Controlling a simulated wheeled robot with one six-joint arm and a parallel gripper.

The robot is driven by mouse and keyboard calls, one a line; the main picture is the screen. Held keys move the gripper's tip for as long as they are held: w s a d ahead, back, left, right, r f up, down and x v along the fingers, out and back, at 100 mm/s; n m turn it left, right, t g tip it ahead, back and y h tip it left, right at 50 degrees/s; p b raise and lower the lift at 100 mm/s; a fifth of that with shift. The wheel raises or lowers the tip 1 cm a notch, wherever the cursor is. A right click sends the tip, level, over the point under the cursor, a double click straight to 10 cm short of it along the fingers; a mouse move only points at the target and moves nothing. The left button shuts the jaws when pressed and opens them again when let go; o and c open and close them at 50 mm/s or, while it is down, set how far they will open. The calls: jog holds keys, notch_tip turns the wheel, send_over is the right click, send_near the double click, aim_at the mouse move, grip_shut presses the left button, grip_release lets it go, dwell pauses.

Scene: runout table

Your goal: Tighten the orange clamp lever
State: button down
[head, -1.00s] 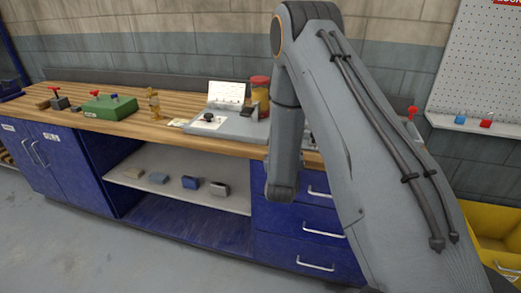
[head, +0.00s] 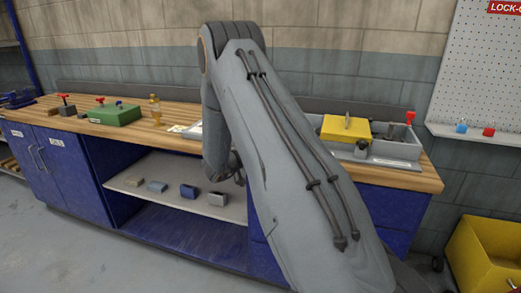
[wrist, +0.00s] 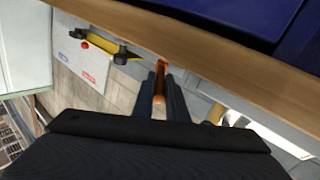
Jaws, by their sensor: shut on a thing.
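In the wrist view the two dark fingers of my gripper (wrist: 160,93) are closed on the orange clamp lever (wrist: 160,72). The lever is a slim orange bar between the fingers, its rounded end near the fingertips, beside the wooden bench edge. What it is mounted on is hard to make out.
Blocks lie on the shelf (head: 225,208) below. A yellow bin (head: 470,262) stands right.

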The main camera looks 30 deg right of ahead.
jog(key=shift+w+r, duration=0.2)
jog(key=c, duration=1.8)
grip_release()
jog(key=shift+d, duration=0.1)
jog(key=shift+o, duration=0.2)
jog(key=shift+f, duration=0.1)
jog(key=shift+a+f, duration=0.1)
jog(key=shift+a, duration=0.4)
jog(key=a+b, duration=0.1)
jog(key=a, duration=0.5)
jog(key=shift+s+a+b, duration=0.4)
jog(key=shift+s, duration=0.05)
